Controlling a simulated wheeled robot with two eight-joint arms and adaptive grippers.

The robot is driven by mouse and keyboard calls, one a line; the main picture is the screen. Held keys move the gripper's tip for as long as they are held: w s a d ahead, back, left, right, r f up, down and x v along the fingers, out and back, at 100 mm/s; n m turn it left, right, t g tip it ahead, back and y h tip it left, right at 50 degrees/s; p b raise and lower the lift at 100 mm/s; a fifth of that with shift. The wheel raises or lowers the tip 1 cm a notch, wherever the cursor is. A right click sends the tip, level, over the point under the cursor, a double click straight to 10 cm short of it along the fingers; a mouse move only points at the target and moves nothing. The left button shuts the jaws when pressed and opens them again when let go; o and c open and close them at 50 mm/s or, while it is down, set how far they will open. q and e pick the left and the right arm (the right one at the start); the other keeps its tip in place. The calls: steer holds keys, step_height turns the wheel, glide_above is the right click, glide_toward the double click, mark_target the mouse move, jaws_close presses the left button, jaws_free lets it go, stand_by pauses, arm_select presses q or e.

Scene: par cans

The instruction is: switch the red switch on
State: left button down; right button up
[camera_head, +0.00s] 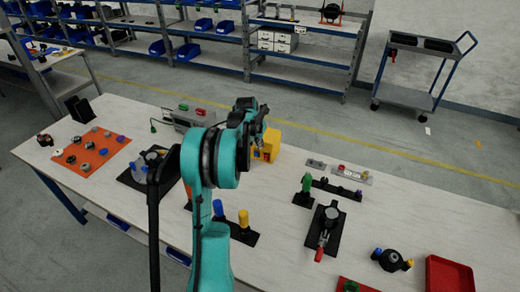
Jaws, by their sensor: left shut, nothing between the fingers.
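A grey box (177,116) at the back edge of the table carries a red piece (200,112) and a green piece (183,107) on top. A grey strip (352,174) further right also carries small coloured pieces, one of them red (342,167). I cannot tell which of these red pieces is the red switch, nor its on or off position. My left gripper (259,140) is shut and empty, in front of a yellow box (272,142), between the grey box and the strip. Whether it touches the yellow box is unclear. My right gripper is out of view.
My teal left arm hides the table's middle. An orange board (115,145) with several round parts lies at the left. A black base with a red-tipped handle (319,254) and a red tray (449,274) are at the right. Bare table lies right of the grey strip.

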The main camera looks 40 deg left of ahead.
arm_select(q)
steer(key=shift+s+d+r, duration=0.1)
steer(key=shift+r, duration=0.95)
steer(key=shift+d, duration=0.1)
